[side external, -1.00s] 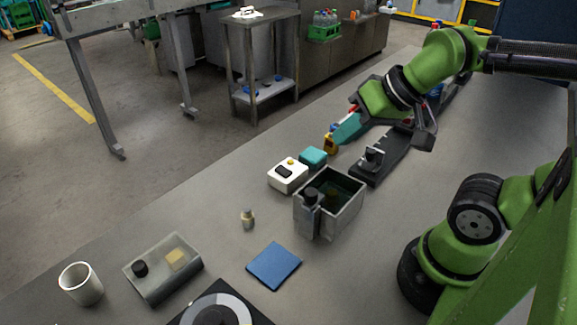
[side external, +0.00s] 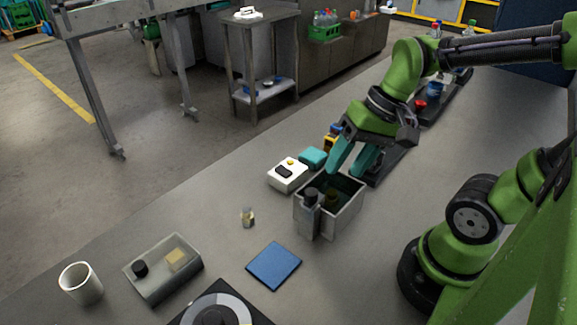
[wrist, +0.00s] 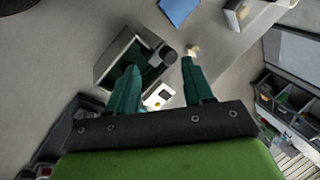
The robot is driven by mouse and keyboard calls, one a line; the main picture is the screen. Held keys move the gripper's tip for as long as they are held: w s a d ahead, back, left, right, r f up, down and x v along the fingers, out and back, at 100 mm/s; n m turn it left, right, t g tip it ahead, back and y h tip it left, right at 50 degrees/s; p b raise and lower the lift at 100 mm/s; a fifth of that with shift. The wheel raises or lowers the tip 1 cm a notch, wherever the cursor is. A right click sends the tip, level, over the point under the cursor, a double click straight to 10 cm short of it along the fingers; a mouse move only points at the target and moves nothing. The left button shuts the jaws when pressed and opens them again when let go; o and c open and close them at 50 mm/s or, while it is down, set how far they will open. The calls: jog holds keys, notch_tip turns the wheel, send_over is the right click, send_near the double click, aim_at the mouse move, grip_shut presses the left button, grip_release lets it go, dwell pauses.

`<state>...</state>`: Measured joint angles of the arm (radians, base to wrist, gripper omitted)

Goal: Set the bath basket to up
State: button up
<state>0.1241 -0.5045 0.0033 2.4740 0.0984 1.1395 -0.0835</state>
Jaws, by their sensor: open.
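The bath is an open-topped grey metal box (side external: 345,217) in the middle of the bench. A dark knob (side external: 311,193) sits on a grey bracket at its left side; the knob also shows in the wrist view (wrist: 168,53). The inside is dark green, with a dim olive shape (side external: 333,198). I cannot make out the basket clearly or its height. My gripper (side external: 344,172) points down at the bath's back edge, teal fingers apart and empty. In the wrist view my gripper (wrist: 158,66) has its left finger overlapping the box and its right finger beyond the knob side.
A white control box (side external: 287,175) and a teal block (side external: 313,157) stand close behind the bath. A dark rail (side external: 388,168) runs behind right.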

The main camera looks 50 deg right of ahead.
notch_tip(320, 180, down, 4)
jog(key=a+r+m+g+y, duration=0.1)
jog(key=a+m+g+y, duration=0.1)
jog(key=m+g+y, duration=0.3)
jog(key=m+t+y, duration=0.5)
jog(key=m+y, duration=0.3)
jog(key=y, duration=0.1)
send_over(316, 191)
jog(key=d, duration=0.2)
jog(key=shift+s+r, duration=0.15)
jog(key=shift+s, duration=0.05)
jog(key=shift+w+d+m, duration=0.2)
jog(key=shift+d+m, duration=0.05)
jog(key=shift+m, duration=0.25)
notch_tip(316, 191, down, 7)
jog(key=shift+r, duration=0.1)
jog(key=shift+w+a, duration=0.2)
jog(key=shift+a, duration=0.75)
jog(key=shift+w+a, duration=0.15)
jog(key=shift+a, duration=0.4)
grip_shut()
